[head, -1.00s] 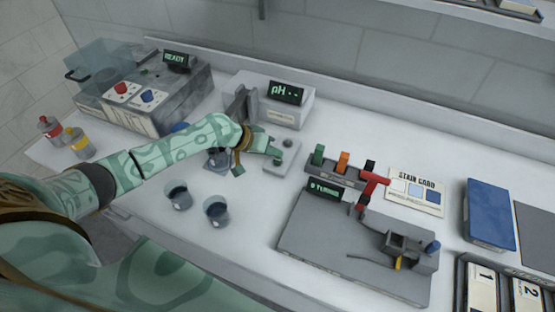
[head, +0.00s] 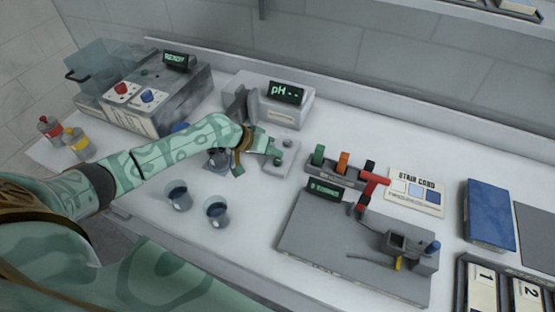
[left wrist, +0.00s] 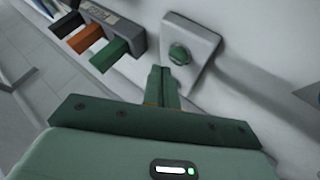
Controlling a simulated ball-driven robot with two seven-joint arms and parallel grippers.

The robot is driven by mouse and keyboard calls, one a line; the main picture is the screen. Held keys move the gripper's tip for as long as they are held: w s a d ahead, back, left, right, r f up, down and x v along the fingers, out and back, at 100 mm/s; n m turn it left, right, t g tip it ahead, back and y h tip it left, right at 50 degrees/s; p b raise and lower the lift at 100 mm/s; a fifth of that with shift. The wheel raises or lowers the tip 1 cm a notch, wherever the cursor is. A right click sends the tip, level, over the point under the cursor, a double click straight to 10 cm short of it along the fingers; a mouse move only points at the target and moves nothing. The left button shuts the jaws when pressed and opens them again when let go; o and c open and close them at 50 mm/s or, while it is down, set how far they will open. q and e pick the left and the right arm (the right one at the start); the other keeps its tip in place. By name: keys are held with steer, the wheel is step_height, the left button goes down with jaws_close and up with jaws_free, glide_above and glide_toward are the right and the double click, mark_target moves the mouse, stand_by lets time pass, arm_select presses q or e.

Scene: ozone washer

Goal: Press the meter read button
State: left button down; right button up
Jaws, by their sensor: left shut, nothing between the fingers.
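The pH meter (head: 276,105) is a pale box at the back with a dark display reading "pH" and dashes. In front of it lies a small grey plate (head: 288,163) with a green button (head: 278,161). In the left wrist view the round green button (left wrist: 180,54) sits on its plate (left wrist: 200,36), just beyond my fingertips. My left gripper (head: 274,150) is shut and empty, held beside the button. Its green fingers (left wrist: 161,72) show together in the left wrist view, and a small gap seems to separate them from the button. My right gripper is not in view.
Beakers (head: 217,211) stand in front of my left arm. A grey instrument (head: 350,245) lies at front right. The washer (head: 160,95) and bottles (head: 78,143) are at left.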

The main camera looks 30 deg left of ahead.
mark_target(274, 162)
arm_select(q)
steer(key=shift+f, duration=0.15)
stand_by(0.4)
steer(key=shift+f, duration=0.3)
steer(key=shift+f+b, duration=0.45)
steer(key=shift+b, duration=0.05)
stand_by(0.6)
steer(key=shift+r+p, duration=0.85)
steer(key=shift+r, duration=0.05)
step_height(274, 162, up, 5)
steer(key=p, duration=0.5)
steer(key=shift+r, duration=0.1)
